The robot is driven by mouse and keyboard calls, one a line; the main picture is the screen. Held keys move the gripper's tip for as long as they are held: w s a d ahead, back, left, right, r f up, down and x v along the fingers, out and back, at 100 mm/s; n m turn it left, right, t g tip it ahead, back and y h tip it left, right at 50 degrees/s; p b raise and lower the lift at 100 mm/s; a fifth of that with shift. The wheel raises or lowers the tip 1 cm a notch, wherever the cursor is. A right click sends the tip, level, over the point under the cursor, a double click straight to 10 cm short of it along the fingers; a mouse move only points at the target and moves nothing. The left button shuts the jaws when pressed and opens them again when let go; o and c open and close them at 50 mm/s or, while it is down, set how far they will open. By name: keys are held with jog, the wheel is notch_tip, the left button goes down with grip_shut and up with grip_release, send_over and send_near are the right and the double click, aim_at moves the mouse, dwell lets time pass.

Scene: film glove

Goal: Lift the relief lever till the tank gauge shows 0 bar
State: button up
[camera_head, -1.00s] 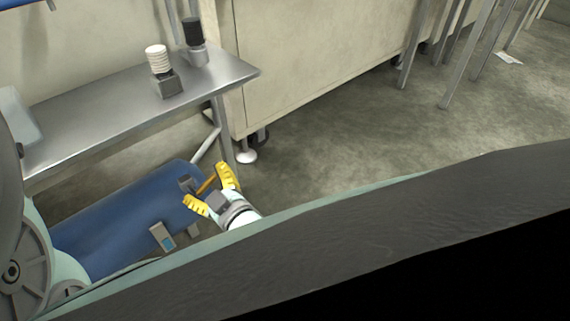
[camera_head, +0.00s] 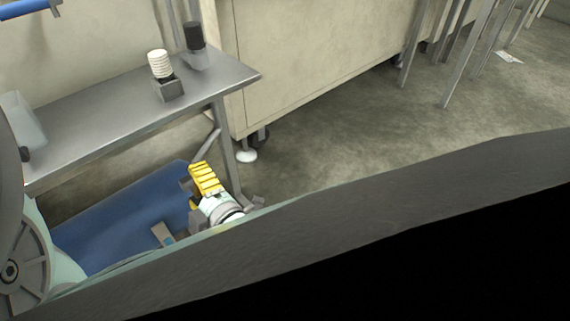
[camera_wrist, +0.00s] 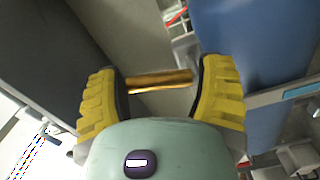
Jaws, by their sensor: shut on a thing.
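The blue tank (camera_head: 120,220) lies under the steel bench in the head view, and part of it shows in the wrist view (camera_wrist: 240,50). The brass-orange relief lever (camera_wrist: 159,81) spans between my two yellow fingers in the wrist view. My gripper (camera_head: 206,179) is at the tank's right end, shut on the lever; its fingers hide the lever in the head view.
The steel bench (camera_head: 110,118) stands above the tank, with its leg (camera_head: 226,150) close beside my gripper. A white ribbed part (camera_head: 160,64) and a black-topped part (camera_head: 195,42) stand on it. A cream cabinet (camera_head: 310,60) is behind.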

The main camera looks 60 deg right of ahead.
jog(key=shift+w+a+r+n, duration=0.1)
jog(key=shift+a+r+n, duration=0.05)
jog(key=shift+n, duration=0.4)
jog(key=shift+a+r+n, duration=0.1)
jog(key=shift+a+n, duration=0.05)
jog(key=shift+n, duration=0.4)
jog(key=o, duration=1.1)
jog(key=shift+w+a+f, duration=0.1)
jog(key=shift+a, duration=0.05)
jog(key=shift+o, duration=0.2)
jog(key=shift+s+f, duration=0.1)
jog(key=shift+s, duration=0.3)
jog(key=v, duration=1.1)
jog(key=shift+s, duration=0.2)
jog(key=shift+a, duration=0.15)
